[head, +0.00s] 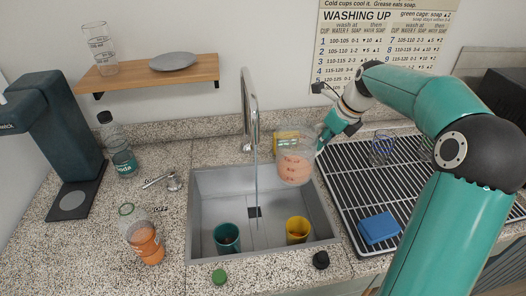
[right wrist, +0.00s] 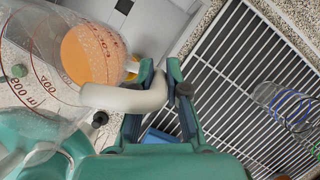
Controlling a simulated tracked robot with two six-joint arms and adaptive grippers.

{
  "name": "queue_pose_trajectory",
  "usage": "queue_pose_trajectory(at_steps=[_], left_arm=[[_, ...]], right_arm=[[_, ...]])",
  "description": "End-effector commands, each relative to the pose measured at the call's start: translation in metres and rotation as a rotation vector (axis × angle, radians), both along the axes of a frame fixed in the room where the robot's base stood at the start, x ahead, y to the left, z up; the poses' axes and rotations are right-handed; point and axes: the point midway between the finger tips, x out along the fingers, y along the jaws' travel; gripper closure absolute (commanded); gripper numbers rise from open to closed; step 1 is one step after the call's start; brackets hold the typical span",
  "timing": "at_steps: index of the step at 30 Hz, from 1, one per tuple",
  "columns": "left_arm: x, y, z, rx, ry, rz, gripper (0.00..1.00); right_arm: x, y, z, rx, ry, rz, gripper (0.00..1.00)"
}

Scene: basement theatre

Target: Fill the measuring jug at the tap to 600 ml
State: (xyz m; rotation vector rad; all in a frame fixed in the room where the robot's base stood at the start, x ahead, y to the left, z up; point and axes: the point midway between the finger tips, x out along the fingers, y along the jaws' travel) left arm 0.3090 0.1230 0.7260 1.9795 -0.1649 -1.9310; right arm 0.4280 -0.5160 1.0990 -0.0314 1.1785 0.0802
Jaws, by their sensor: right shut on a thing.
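The measuring jug (head: 295,163) is clear with red markings and hangs over the sink's back right corner. Orange-pink content shows inside it; I cannot read its level against the scale. In the right wrist view the jug (right wrist: 45,65) shows at upper left with an orange round patch. My right gripper (head: 328,135) is shut on the jug's pale handle (right wrist: 125,97). The tap (head: 250,110) stands behind the sink; a thin stream (head: 257,185) falls into the sink, left of the jug and apart from it. The tap lever (head: 168,181) lies left, near an OFF label. My left gripper is out of view.
The sink (head: 205,190) holds a teal cup (head: 227,238) and a yellow cup (head: 297,230). The drying rack (head: 350,190) at right bears a blue block (head: 379,228) and glasses. A yellow thing (head: 284,138) is behind the jug.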

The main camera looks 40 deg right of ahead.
Motion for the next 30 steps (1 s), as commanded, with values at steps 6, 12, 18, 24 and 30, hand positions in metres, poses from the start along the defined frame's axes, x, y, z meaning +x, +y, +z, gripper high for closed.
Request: queue_pose_trajectory(at_steps=[6, 12, 18, 24, 30], left_arm=[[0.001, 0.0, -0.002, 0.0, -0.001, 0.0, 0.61], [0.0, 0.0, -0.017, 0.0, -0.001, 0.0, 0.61], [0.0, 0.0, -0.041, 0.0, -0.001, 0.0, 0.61], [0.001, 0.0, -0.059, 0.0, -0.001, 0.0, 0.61], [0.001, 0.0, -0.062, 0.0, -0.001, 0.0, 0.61]], right_arm=[[0.003, 0.001, -0.001, 0.0, -0.002, 0.005, 1.0], [0.005, 0.002, -0.017, 0.0, -0.002, 0.01, 1.0], [0.007, 0.002, -0.04, 0.0, -0.002, 0.012, 1.0], [0.007, 0.003, -0.058, 0.0, -0.002, 0.014, 1.0], [0.015, 0.016, -0.06, 0.0, -0.003, 0.019, 1.0]])
